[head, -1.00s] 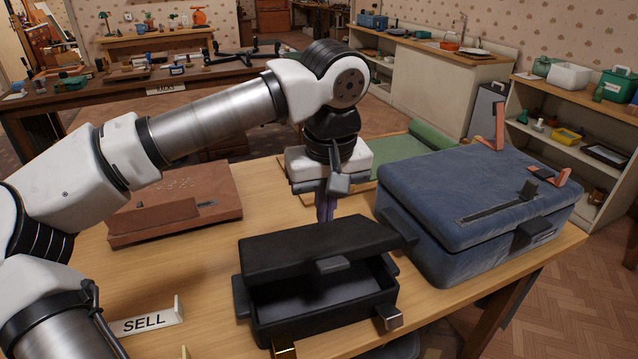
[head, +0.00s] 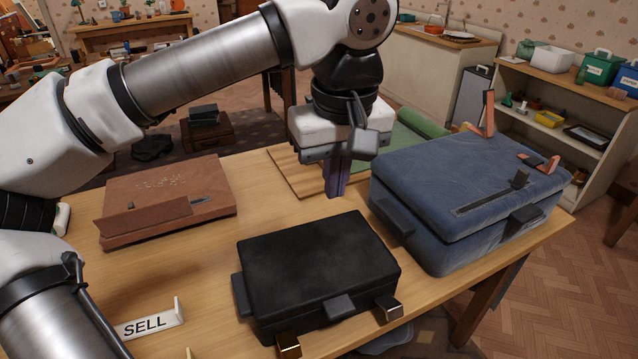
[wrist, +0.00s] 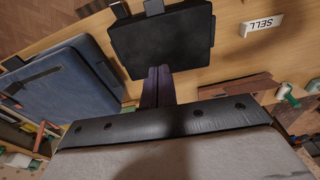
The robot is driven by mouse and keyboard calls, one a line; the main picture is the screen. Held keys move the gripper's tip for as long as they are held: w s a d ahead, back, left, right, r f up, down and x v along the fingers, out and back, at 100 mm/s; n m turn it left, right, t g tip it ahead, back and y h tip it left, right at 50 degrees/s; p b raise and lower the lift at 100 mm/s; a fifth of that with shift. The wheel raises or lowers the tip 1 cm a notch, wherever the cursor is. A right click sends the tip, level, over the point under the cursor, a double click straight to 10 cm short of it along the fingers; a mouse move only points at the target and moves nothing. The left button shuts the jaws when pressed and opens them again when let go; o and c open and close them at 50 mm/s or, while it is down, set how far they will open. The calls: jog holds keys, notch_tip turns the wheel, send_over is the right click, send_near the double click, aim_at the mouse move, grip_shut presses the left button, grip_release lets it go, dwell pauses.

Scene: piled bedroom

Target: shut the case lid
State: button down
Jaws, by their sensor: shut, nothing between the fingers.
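The black case (head: 318,268) lies on the wooden table with its lid down flat on its body, and no gap shows along the front. The case also shows in the wrist view (wrist: 160,42). My gripper (head: 336,193) is above the table just behind the case, pointing down, its purple fingers together and empty. In the wrist view the fingers (wrist: 157,75) end near the case's back edge; I cannot tell whether they touch it.
A blue case (head: 470,190) stands close on the right of the black case. A brown box (head: 168,200) lies at the back left, and a SELL sign (head: 148,322) stands at the front left. The table between them is bare.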

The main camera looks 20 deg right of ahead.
jog(key=s+r, duration=0.3)
jog(key=s, duration=0.1)
jog(key=shift+r, duration=0.3)
dwell(0.3)
